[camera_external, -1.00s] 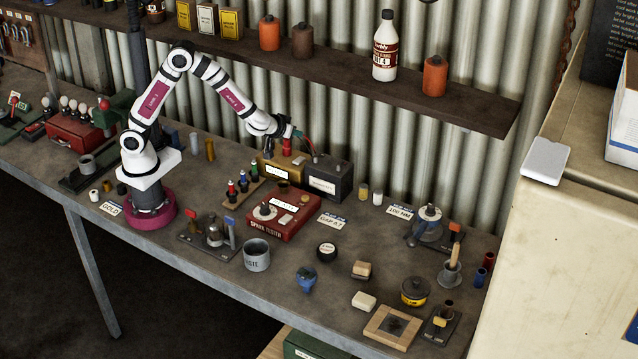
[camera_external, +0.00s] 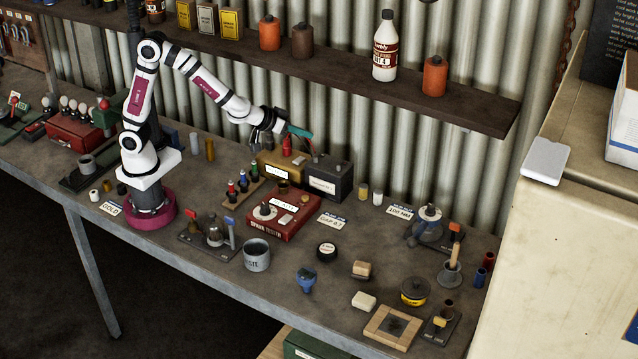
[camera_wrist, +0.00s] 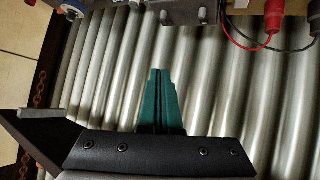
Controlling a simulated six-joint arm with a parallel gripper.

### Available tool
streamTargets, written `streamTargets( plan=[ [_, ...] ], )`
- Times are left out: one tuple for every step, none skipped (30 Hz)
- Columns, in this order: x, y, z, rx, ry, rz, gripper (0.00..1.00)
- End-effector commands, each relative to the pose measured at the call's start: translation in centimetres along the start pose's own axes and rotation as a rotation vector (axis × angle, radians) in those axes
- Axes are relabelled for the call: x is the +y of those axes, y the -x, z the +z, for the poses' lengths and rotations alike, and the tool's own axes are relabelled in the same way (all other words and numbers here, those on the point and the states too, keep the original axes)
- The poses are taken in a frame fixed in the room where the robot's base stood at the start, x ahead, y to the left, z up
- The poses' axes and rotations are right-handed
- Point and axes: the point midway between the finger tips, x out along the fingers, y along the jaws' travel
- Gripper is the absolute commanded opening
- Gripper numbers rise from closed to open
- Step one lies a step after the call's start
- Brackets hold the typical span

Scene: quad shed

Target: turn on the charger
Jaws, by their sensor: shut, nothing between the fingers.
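A tan-yellow box (camera_external: 274,167) with a white label, which looks like the charger, stands at the back of the bench by the corrugated wall. A dark box (camera_external: 331,181) with a label and small posts stands against its right side. A red clamp (camera_external: 287,146) rises behind the yellow box; a red clamp with a red cable (camera_wrist: 271,21) also shows in the wrist view. My gripper (camera_external: 308,134) is shut and empty, above and behind the boxes, its teal fingers pointing right. In the wrist view, the closed fingers (camera_wrist: 162,75) lie before the wall. No switch is clear.
A red spark tester (camera_external: 277,228) and a rack of coloured bottles (camera_external: 243,186) stand in front of the boxes. A shelf (camera_external: 460,97) runs above along the wall. A grey mug (camera_external: 256,255) is near the bench's front edge.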

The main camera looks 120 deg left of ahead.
Motion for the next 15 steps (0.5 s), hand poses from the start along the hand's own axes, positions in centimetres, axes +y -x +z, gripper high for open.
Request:
streamTargets(
  plan=[
    [4.0,2.8,0.6,-0.023,-0.081,0.18,0.0],
    [6.3,4.9,1.6,-0.053,-0.147,0.297,0.0],
    [8.7,8.0,3.4,-0.104,-0.241,0.44,0.0],
    [10.0,10.4,5.1,-0.15,-0.319,0.535,0.0],
    [10.6,12.9,7.0,-0.202,-0.404,0.62,0.0],
    [10.7,16.3,9.8,-0.279,-0.526,0.716,0.0],
    [10.0,18.6,11.9,-0.339,-0.625,0.771,0.0],
    [8.7,20.8,14.0,-0.403,-0.729,0.812,0.0],
    [6.3,23.2,16.5,-0.486,-0.872,0.84,0.0],
    [4.1,24.6,18.0,-0.545,-0.978,0.841,0.0],
    [1.7,25.6,19.1,-0.598,-1.08,0.827,0.0],
    [-1.6,26.5,20.1,-0.657,-1.207,0.791,0.0],
    [-3.9,26.9,20.5,-0.695,-1.29,0.754,0.0],
    [-6.0,27.0,20.6,-0.723,-1.364,0.712,0.0],
    [-8.4,27.1,20.6,-0.752,-1.446,0.656,0.0]
  ],
)
